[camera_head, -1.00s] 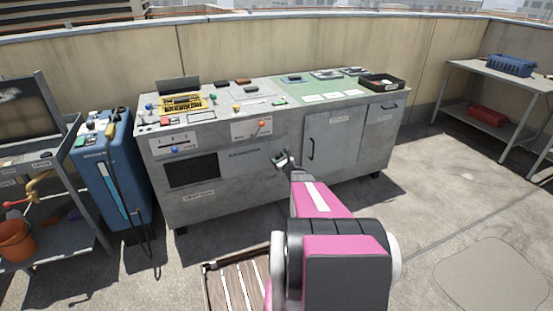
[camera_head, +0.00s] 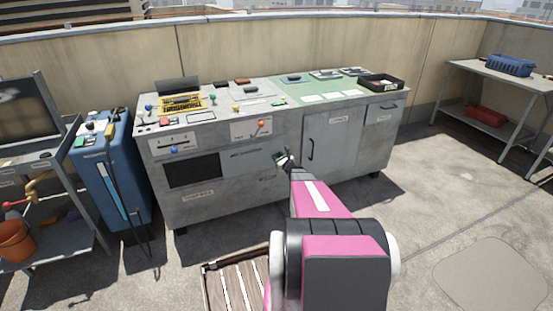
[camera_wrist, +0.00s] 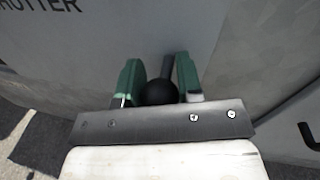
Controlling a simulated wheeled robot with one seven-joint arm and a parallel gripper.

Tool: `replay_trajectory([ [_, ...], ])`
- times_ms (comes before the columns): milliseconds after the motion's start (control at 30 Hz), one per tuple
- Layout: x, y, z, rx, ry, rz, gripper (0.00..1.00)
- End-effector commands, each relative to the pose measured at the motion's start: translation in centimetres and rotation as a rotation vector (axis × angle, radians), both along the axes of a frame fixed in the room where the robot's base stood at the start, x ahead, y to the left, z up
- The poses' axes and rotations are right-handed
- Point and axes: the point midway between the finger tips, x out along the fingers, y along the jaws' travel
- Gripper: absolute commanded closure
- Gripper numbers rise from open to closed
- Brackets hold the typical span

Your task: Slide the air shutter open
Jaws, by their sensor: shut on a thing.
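The air shutter (camera_head: 240,170) is a flat grey panel on the front of the grey cabinet, with dark lettering; part of this lettering, "UTTER", shows at the top left of the wrist view. In the wrist view, a black round knob (camera_wrist: 158,92) on a short stem stands out from the grey face. My gripper (camera_wrist: 160,88) has its green fingers on both sides of the knob and is shut on it. In the head view my gripper (camera_head: 284,158) is at the cabinet front, right of the lettering; the knob is too small to tell there.
A dark rectangular opening or window (camera_head: 193,170) lies left of the shutter. A cabinet door with a black handle (camera_head: 310,149) is close on the right. An orange-knobbed lever (camera_head: 261,123) sits above. A slatted wooden pallet (camera_head: 235,284) lies on the floor in front.

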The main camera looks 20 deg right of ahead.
Motion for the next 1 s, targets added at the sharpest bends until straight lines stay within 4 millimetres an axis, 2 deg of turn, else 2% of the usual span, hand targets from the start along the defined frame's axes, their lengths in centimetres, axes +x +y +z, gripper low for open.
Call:
replay_trajectory([
  [100, 0.1, -0.5, 0.0, 0.003, 0.003, -0.012, 1.00],
  [133, 0.1, -0.5, -0.1, 0.004, 0.002, -0.013, 0.60],
  [200, 0.1, -0.5, -0.1, 0.003, 0.002, -0.013, 0.42],
  [500, 0.0, -0.4, 0.0, 0.003, 0.002, -0.008, 0.42],
  [667, -0.9, -0.5, 0.0, 0.003, 0.002, -0.008, 0.42],
  [867, -3.6, -1.1, 0.1, 0.001, 0.003, -0.010, 0.42],
  [1000, -6.2, -1.7, 0.1, 0.002, 0.003, -0.010, 0.42],
])
